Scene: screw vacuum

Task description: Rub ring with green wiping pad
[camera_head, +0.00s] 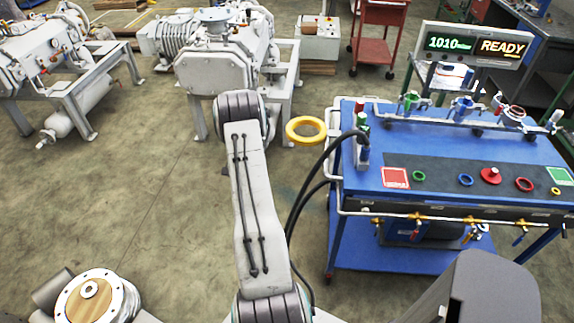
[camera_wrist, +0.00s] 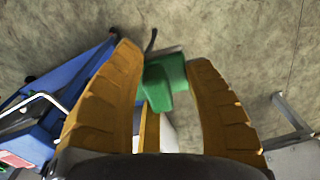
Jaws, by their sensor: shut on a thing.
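My gripper (camera_wrist: 162,56) shows in the wrist view as orange fingers around a green block, which looks like the green wiping pad (camera_wrist: 158,92). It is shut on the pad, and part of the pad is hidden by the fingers. In the head view the gripper is hidden behind my arm. A large yellow ring (camera_head: 288,130) shows just right of my arm; I cannot tell what it rests on. Smaller rings lie on the blue cart's dark strip: green (camera_head: 413,176), blue (camera_head: 461,180), red (camera_head: 517,184) and yellow (camera_head: 556,191). I cannot tell which ring the task means.
The blue cart (camera_head: 350,182) stands at right, with a rail of coloured fittings and a black hose. It also shows at the wrist view's left (camera_wrist: 75,85). Grey pumps (camera_head: 212,70) on frames stand behind my arm. A flanged part (camera_head: 75,300) is at lower left. Left floor is clear.

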